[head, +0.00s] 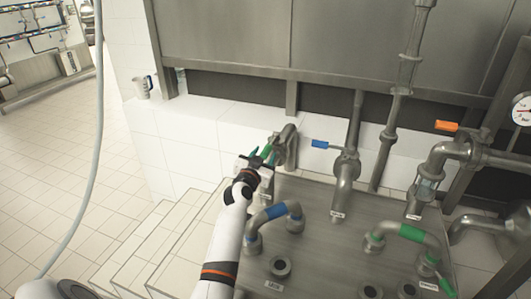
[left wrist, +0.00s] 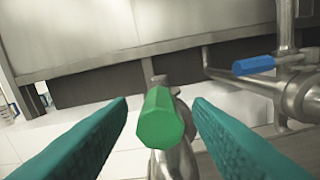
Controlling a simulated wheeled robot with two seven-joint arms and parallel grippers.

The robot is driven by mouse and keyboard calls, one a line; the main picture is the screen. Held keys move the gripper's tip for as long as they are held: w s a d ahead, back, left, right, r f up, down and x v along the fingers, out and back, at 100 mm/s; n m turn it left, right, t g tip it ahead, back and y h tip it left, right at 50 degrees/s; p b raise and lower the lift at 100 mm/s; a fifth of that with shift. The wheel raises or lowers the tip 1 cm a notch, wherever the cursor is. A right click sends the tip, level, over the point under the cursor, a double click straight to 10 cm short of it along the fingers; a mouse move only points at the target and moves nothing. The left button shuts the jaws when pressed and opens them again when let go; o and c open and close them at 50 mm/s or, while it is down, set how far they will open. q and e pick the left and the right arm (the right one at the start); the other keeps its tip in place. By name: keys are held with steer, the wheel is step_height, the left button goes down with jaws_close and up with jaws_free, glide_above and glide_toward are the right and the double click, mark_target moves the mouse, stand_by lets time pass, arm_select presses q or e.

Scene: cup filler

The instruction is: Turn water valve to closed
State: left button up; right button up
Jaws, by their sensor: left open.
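A green valve handle (left wrist: 163,118) on a metal pipe points end-on at the left wrist camera. My left gripper (head: 264,155) is open in front of it. Its two teal fingers stand on either side of the handle, with visible gaps. In the head view the gripper is by the leftmost pipe (head: 290,146) and partly hides this handle. A blue valve handle (head: 320,144) is on the pipe to the right; it also shows in the left wrist view (left wrist: 254,65). An orange valve handle (head: 446,126) is further right. I cannot tell from labels which is the water valve.
A metal counter (head: 335,255) carries several pipes, including a blue-banded pipe (head: 270,214) and a green-banded pipe (head: 411,233). A jug (head: 142,87) stands on the white tiled ledge (head: 215,112). White steps (head: 150,245) lie left of my left arm.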

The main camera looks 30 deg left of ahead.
arm_select(q)
steer(key=shift+x, duration=0.8)
jaws_close()
